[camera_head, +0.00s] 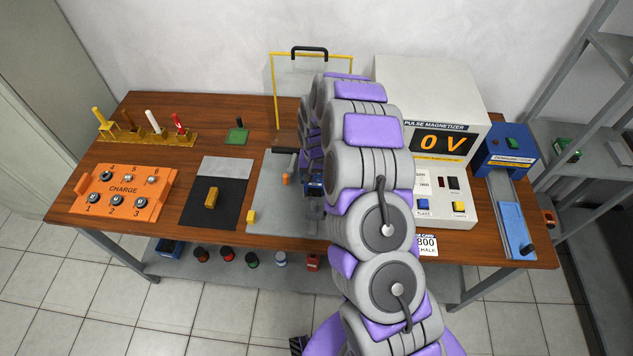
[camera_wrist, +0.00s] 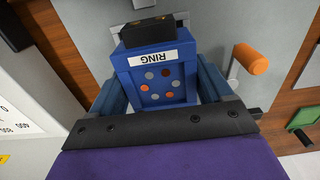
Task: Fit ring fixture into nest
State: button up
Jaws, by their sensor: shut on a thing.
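The ring fixture (camera_wrist: 155,80) is a blue block with a white RING label, a black block at its far end and a face of coloured dots. In the wrist view it sits between the two blue fingers of my gripper (camera_wrist: 160,88), which is shut on it. In the head view the ring fixture (camera_head: 314,189) shows small and partly hidden beside my arm, over the grey plate (camera_head: 270,205). A pale grey edge shows around the black block in the wrist view. I cannot tell whether it is the nest, or whether the fixture touches it.
An orange-tipped lever (camera_wrist: 250,58) stands close beside the fixture. The pulse magnetizer (camera_head: 430,85) reads 0 V, right of my arm. An orange CHARGE tray (camera_head: 125,190) is at far left.

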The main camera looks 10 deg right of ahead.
jog(key=shift+f, duration=1.15)
jog(key=shift+c, duration=0.8)
jog(key=shift+s+d, duration=0.15)
jog(key=shift+d, duration=0.2)
jog(key=o, duration=1.7)
jog(key=shift+d+f, duration=0.1)
jog(key=shift+d, duration=0.05)
jog(key=shift+o, duration=0.2)
jog(key=shift+a, duration=0.35)
